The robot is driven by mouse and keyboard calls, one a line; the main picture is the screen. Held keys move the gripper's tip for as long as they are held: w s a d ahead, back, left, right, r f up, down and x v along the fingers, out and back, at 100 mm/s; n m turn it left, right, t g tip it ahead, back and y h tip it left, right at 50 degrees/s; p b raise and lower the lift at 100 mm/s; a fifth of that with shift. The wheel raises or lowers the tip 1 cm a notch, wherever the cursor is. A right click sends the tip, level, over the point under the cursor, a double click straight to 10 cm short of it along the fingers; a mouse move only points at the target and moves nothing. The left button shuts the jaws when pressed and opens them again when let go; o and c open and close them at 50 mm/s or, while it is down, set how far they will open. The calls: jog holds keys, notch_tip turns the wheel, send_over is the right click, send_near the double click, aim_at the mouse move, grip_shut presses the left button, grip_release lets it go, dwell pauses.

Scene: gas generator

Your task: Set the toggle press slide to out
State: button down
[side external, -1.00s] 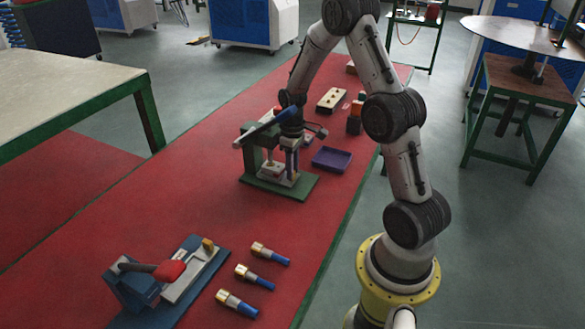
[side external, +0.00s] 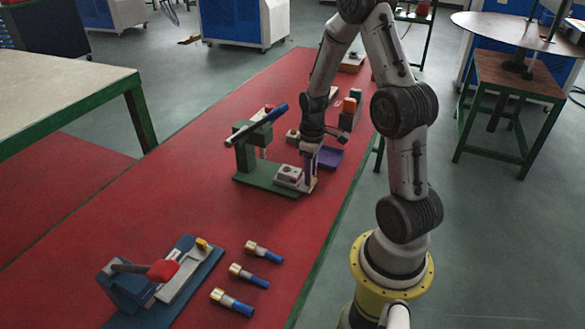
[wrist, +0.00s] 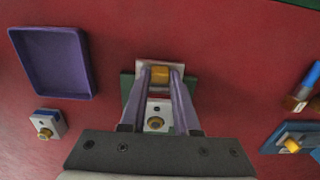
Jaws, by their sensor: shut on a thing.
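The toggle press (side external: 247,158) stands upright on its green base, with its blue-handled lever (side external: 270,116) slanting up to the right. Its pale slide (side external: 289,174) sticks out from the press on the arm side; it also shows in the wrist view (wrist: 155,106), carrying a part with a brass ring. My gripper (side external: 309,183) points down at the slide's outer end. In the wrist view my gripper (wrist: 160,78) has its purple fingers closed on the slide's orange knob (wrist: 160,72). The fingers hide part of the slide's sides.
A purple tray (side external: 330,158) lies behind my gripper, with a small grey block with a brass part (wrist: 46,125) near it. A blue fixture with a red handle (side external: 150,285) and several brass-and-blue cylinders (side external: 249,276) lie at the front. Red table is clear between.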

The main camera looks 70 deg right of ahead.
jog(key=shift+s, duration=1.1)
jog(key=c, duration=0.6)
grip_release()
jog(key=shift+c, duration=0.2)
jog(key=shift+w+r, duration=0.1)
jog(key=shift+r, duration=0.5)
notch_tip(320, 180, up, 13)
jog(key=shift+f, duration=0.15)
